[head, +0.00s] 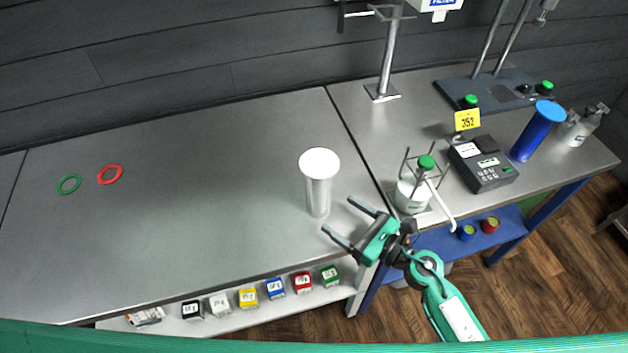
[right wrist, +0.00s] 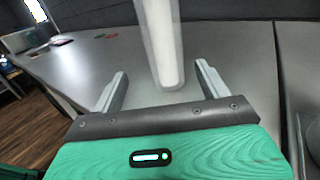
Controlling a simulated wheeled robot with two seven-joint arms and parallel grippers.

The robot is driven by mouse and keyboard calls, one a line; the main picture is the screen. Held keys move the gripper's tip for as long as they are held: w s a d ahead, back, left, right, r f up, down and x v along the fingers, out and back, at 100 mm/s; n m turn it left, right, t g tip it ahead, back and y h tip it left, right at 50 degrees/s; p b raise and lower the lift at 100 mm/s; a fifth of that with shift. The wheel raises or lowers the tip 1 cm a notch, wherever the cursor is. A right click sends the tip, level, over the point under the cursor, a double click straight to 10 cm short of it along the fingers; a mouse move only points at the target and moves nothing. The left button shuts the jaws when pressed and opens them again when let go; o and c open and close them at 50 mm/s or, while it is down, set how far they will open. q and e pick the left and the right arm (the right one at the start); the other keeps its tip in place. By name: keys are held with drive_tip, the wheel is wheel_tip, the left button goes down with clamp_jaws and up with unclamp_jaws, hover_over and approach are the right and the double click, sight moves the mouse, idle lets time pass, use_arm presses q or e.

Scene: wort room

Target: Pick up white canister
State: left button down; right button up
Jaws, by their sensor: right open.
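The white canister (head: 318,192), a tall slim cylinder with a wide round white top, stands upright on the grey metal table. In the right wrist view the canister (right wrist: 163,45) rises between the two fingers, its top cut off by the frame. My right gripper (head: 340,216) is open, its fingers pointing at the canister from the lower right in the head view. It also shows open in the right wrist view (right wrist: 160,72), with visible gaps on both sides of the canister. My left gripper is not in view.
Green (head: 69,184) and red (head: 110,175) rings lie far left. Several small coloured boxes sit on a shelf below the front edge. Right of the canister stand a green-capped bottle in a wire frame (head: 414,192), a black meter (head: 484,168) and a blue cylinder (head: 533,135).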

sight(327, 205)
drive_tip(key=p+x, duration=0.1)
drive_tip(key=x, duration=0.3)
drive_tip(key=shift+w+a+r, duration=0.1)
drive_tip(key=shift+w+a, duration=0.1)
drive_tip(key=shift+w, duration=0.15)
drive_tip(key=shift+w+a, duration=0.15)
drive_tip(key=shift+a, duration=0.15)
drive_tip(key=shift+w+a, duration=0.1)
drive_tip(key=shift+w, duration=0.05)
drive_tip(key=p+x, duration=0.2)
drive_tip(key=x, duration=0.2)
drive_tip(key=shift+w+r+p, duration=0.3)
drive_tip(key=shift+r+p, duration=0.05)
drive_tip(key=shift+p, duration=0.05)
drive_tip(key=shift+w+a+f, duration=0.1)
drive_tip(key=shift+w+a, duration=0.1)
drive_tip(key=shift+w, duration=0.05)
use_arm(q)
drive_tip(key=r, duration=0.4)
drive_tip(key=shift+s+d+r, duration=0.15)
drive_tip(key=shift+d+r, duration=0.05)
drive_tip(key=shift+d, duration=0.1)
use_arm(e)
drive_tip(key=shift+d, duration=0.1)
